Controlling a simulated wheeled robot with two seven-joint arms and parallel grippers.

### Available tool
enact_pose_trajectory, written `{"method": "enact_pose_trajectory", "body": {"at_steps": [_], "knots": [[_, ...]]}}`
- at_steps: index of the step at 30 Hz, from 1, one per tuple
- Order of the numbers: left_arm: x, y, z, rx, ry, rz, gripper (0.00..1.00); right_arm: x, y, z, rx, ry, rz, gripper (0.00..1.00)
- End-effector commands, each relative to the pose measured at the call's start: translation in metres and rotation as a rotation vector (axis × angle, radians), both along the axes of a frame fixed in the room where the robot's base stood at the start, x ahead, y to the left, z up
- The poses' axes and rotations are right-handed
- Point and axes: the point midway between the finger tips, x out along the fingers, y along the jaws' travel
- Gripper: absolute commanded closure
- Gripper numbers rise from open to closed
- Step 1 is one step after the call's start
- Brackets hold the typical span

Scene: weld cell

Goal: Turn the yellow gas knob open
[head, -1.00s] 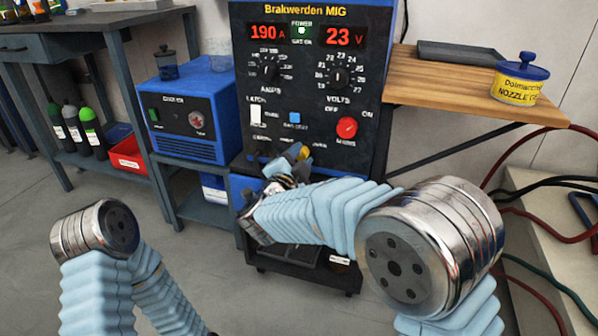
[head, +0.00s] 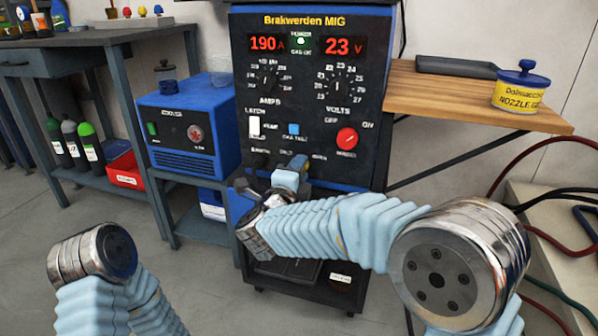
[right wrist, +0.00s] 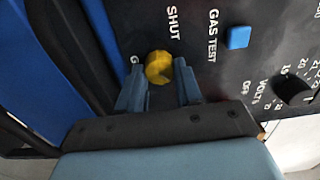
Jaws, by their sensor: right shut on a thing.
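The yellow gas knob (right wrist: 158,68) sits on the black front panel of the welder, near the printed word SHUT in the right wrist view. My right gripper (right wrist: 160,76) has one finger on each side of the knob and is shut on it. In the head view my right gripper (head: 297,164) is at the lower panel, and it hides the knob there. I cannot tell which way the knob points. My left gripper is out of the head view; only part of my left arm shows at lower left.
The blue gas test button (right wrist: 238,37) is close to the knob. A red knob (head: 347,138) and a white latch switch (head: 254,126) are above my right gripper. A wooden shelf (head: 440,95) with a yellow nozzle gel tub (head: 519,92) is at right. A blue cooler (head: 185,130) stands left.

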Motion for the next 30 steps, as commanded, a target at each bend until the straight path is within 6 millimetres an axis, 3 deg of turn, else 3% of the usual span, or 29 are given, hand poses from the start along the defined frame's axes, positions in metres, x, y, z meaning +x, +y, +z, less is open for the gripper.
{"method": "enact_pose_trajectory", "body": {"at_steps": [14, 15, 19, 30], "knots": [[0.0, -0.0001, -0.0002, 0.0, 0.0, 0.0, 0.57, -0.0003, 0.0, -0.0015, 0.012, -0.001, 0.0, 0.96], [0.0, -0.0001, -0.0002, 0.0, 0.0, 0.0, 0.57, -0.0003, 0.0, -0.0015, 0.012, -0.001, 0.0, 0.61], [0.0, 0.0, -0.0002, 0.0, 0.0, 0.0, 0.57, -0.0002, 0.0001, -0.0012, 0.012, -0.002, 0.0, 0.41], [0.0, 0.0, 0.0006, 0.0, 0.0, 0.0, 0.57, -0.0056, 0.0023, -0.0003, 0.012, -0.002, 0.001, 0.41]]}}
